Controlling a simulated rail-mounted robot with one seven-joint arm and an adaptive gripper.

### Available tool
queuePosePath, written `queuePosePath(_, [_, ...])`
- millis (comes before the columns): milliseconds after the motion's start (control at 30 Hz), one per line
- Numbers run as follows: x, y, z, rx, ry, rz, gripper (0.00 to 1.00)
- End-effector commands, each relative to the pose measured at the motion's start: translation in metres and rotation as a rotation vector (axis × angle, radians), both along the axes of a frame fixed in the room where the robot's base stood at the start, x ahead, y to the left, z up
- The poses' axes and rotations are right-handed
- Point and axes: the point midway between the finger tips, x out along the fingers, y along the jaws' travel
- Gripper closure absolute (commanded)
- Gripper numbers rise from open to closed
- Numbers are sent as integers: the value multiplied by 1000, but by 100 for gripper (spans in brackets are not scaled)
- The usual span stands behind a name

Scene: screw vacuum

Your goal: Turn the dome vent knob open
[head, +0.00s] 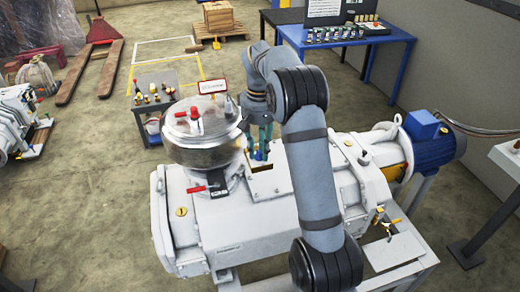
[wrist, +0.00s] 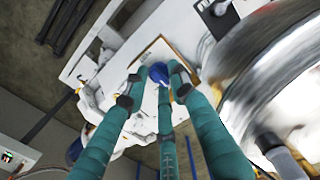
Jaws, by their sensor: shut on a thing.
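The shiny metal dome (head: 203,142) sits on the white pump body (head: 255,222). A red knob (head: 195,113) stands on the dome's top. My gripper (head: 261,143) is right of the dome, pointing down over an opening in the pump's top. In the wrist view, my gripper's teal fingers (wrist: 157,88) close around a small round blue knob (wrist: 158,72), which they partly hide. The dome's edge (wrist: 275,75) shows blurred at the right there, apart from the fingertips. I cannot tell whether the blue knob is still fixed to anything.
A red lever (head: 197,188) sits on the pump below the dome. A blue motor (head: 434,136) stands at the right end. A small cart with parts (head: 157,90) is behind left, and a blue workbench (head: 345,38) behind right.

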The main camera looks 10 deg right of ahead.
Motion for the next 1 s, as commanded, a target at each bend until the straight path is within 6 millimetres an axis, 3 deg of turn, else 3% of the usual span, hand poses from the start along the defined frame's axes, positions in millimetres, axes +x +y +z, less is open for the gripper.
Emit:
queuePosePath(600, [4, 0, 4, 6, -18, -548, 100])
queuePosePath(1000, [3, -2, 4, 5, -17, -753, 100])
